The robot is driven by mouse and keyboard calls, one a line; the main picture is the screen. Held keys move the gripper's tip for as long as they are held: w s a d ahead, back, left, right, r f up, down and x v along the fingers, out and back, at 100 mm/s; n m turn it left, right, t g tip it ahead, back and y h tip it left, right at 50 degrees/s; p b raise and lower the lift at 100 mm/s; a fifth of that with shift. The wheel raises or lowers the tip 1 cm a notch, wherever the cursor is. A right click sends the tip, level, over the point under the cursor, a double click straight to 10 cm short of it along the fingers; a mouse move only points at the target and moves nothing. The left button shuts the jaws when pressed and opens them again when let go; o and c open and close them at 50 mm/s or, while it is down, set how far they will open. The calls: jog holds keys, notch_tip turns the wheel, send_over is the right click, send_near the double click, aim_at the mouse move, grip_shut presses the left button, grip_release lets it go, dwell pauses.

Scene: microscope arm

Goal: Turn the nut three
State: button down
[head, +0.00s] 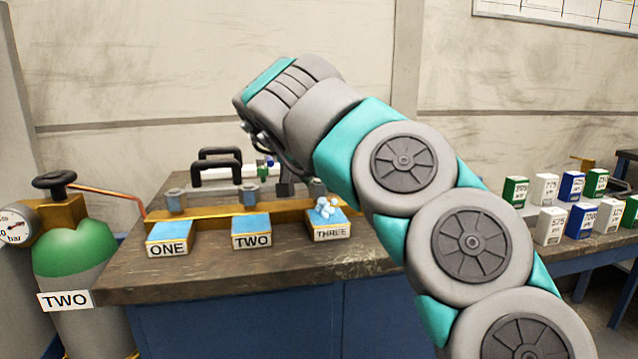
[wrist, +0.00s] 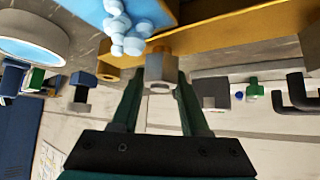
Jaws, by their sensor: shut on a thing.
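The block labelled THREE (head: 331,232) has a blue top with pale blue beads (head: 325,208) on it. In the wrist view the beads (wrist: 127,32) lie beside a grey nut (wrist: 160,68) on the brass bar (wrist: 225,36). My gripper (wrist: 159,88) has its dark green fingers on either side of this nut, shut on it. In the head view my arm comes in from the right, and its wrist hides most of the gripper and this nut. Grey nuts also stand behind the blocks labelled ONE (head: 170,248) and TWO (head: 252,241).
Black handles (head: 217,172) stand on the bench behind the bar. A green-topped cylinder (head: 75,250) labelled TWO, with a gauge, stands at left. Several small boxes (head: 548,225) stand on another bench at right. The front of the wooden bench top (head: 200,285) is clear.

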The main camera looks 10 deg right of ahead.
jog(key=shift+m+g+h, duration=0.7)
jog(key=shift+m+g, duration=0.1)
jog(key=shift+m, duration=0.55)
jog(key=shift+m+g+h, duration=0.7)
jog(key=shift+m+g, duration=0.1)
jog(key=shift+m, duration=0.55)
jog(key=shift+m+g, duration=0.3)
jog(key=shift+m, duration=0.2)
jog(key=shift+c, duration=2)
grip_release()
